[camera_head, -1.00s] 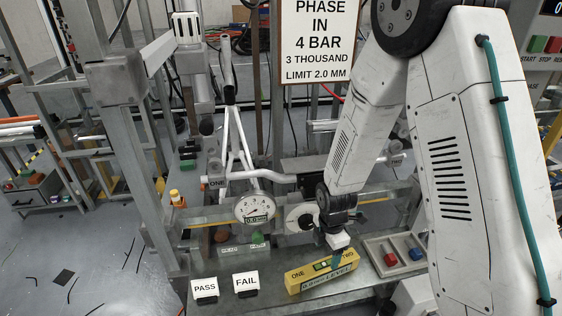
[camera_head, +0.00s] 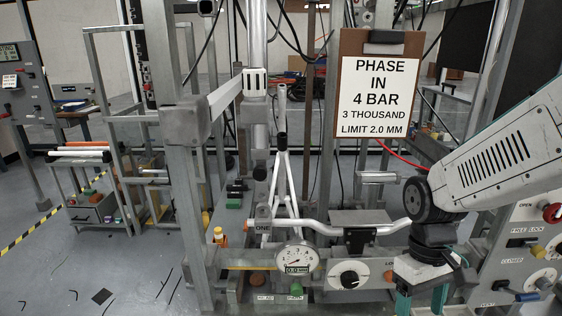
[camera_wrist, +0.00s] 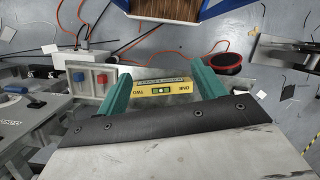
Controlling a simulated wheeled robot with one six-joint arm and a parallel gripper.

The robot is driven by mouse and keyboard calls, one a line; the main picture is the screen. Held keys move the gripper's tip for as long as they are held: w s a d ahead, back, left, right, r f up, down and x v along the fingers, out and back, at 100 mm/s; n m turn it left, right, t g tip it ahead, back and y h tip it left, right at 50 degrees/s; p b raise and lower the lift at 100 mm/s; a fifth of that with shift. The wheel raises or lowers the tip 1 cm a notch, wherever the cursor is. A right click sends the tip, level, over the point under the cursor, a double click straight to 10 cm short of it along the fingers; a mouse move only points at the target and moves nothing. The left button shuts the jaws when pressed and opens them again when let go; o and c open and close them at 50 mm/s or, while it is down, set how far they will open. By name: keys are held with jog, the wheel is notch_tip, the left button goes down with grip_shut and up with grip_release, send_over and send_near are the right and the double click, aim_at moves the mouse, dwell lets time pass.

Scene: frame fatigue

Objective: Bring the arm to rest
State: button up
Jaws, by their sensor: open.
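My gripper (camera_head: 421,298) is at the lower right in the head view, pointing down, with its teal fingers apart and nothing between them. In the wrist view the two teal fingers of my gripper (camera_wrist: 160,82) spread wide. A yellow level (camera_wrist: 165,88) marked ONE and TWO lies beyond them, apart from the fingers, and shows in the gap. My white arm comes in from the right in the head view, its forearm sloping down to the wrist.
A bike frame (camera_head: 285,170) is fixed in the metal rig behind a dial gauge (camera_head: 297,258). A clipboard sign (camera_head: 374,90) hangs left of my arm. A control panel (camera_head: 525,245) stands close on the right.

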jog(key=s+d+r+m+t, duration=0.1)
jog(key=s+r+m+t, duration=0.2)
jog(key=s+r, duration=0.6)
notch_tip(320, 180, up, 4)
jog(key=shift+f+m+t, duration=0.1)
jog(key=shift+m+t, duration=0.3)
jog(key=shift+t, duration=0.1)
jog(key=shift+d, duration=0.1)
